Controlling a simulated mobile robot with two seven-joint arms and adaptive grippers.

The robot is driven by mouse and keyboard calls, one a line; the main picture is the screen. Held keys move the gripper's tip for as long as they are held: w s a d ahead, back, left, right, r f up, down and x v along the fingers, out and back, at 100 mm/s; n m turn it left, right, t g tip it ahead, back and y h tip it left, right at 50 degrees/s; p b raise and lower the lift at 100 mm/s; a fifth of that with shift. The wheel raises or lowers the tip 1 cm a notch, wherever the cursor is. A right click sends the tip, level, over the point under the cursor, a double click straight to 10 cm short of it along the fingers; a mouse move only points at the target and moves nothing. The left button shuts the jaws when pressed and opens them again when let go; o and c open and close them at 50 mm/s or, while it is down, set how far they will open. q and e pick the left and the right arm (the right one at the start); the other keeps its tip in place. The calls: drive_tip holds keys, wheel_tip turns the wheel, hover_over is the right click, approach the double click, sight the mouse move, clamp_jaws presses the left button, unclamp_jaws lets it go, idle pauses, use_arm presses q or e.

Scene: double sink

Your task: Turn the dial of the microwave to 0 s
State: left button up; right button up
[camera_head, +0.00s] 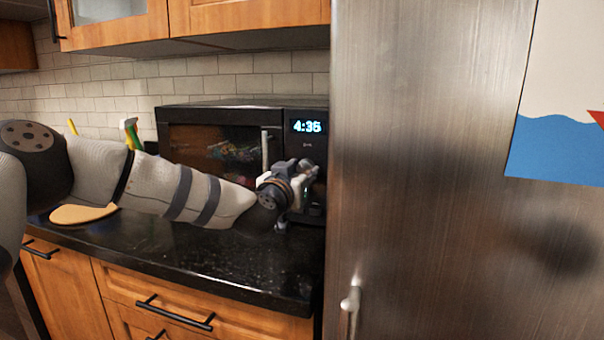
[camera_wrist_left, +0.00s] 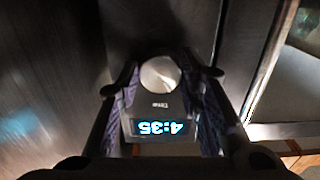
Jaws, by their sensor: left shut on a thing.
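The black microwave (camera_head: 212,142) stands on the counter against the tiled wall, left of the fridge. Its display (camera_head: 307,127) reads 4:35. My left gripper (camera_head: 304,172) is at the microwave's control panel, below the display, and hides the dial in the head view. In the left wrist view the round silver dial (camera_wrist_left: 160,74) sits between the fingertips of my left gripper (camera_wrist_left: 158,80), which is shut on it. The display also shows there upside down (camera_wrist_left: 162,127). My right gripper is not in view.
The large metal fridge (camera_head: 430,200) stands close on the right of the microwave. The dark counter (camera_head: 215,248) is clear in front. A tan board (camera_head: 83,214) and a spray bottle (camera_head: 131,132) are at the left, beside my arm. Cabinets (camera_head: 250,15) hang above.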

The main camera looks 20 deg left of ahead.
use_arm(q)
drive_tip(key=shift+n, duration=0.3)
